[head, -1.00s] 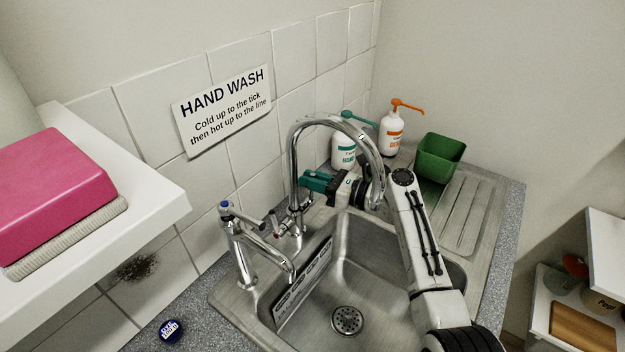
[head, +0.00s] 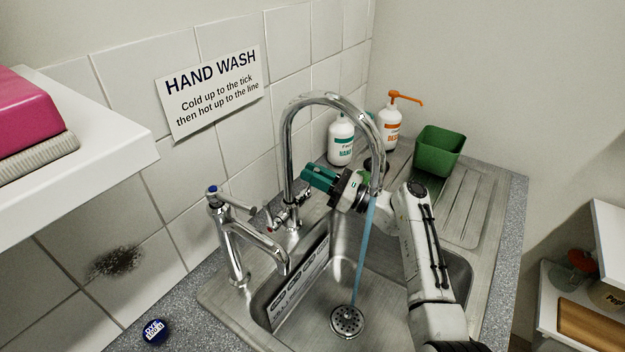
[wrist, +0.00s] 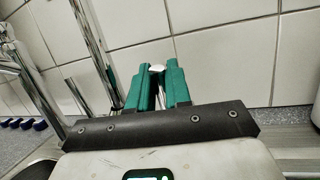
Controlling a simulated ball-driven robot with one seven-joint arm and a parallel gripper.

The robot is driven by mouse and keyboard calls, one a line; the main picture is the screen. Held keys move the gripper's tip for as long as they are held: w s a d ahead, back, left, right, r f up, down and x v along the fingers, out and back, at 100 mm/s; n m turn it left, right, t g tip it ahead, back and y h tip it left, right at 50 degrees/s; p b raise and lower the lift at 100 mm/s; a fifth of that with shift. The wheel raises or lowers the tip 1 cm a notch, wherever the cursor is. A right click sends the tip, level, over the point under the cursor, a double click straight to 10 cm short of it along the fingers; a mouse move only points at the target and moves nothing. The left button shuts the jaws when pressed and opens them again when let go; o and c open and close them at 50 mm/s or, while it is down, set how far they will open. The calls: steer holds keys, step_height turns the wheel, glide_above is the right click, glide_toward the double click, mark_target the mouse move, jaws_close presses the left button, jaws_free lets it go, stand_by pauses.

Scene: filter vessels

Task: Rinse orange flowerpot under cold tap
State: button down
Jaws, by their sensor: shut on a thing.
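A tall arched chrome tap (head: 288,150) stands behind the sink, and a thin blue stream (head: 365,250) runs from its spout to the drain. My gripper (head: 308,176), with teal fingers, is beside the tap's riser. In the wrist view its fingers (wrist: 157,85) are shut on a small pale tap handle (wrist: 157,70), mostly hidden between them. A red-marked lever (head: 270,222) shows at the tap's base. A shorter tap (head: 235,235) with a blue top stands to the left. I cannot make out an orange flowerpot for certain; an orange-red thing (head: 582,260) is partly visible on the right shelf.
A green square pot (head: 440,150) stands on the drainer. Two pump bottles, teal-labelled (head: 340,140) and orange-topped (head: 389,128), stand behind. A round blue tin (head: 155,332) sits on the left counter. A white shelf (head: 110,150) juts out at left.

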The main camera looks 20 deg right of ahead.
steer(key=shift+f, duration=0.1)
steer(key=c, duration=1.2)
jaws_free()
steer(key=shift+c, duration=0.2)
steer(key=r+b+v, duration=0.1)
steer(key=r+v, duration=0.2)
steer(key=v, duration=1.3)
steer(key=shift+s+d+b, duration=0.35)
steer(key=shift+s+d, duration=0.2)
steer(key=shift+d, duration=0.05)
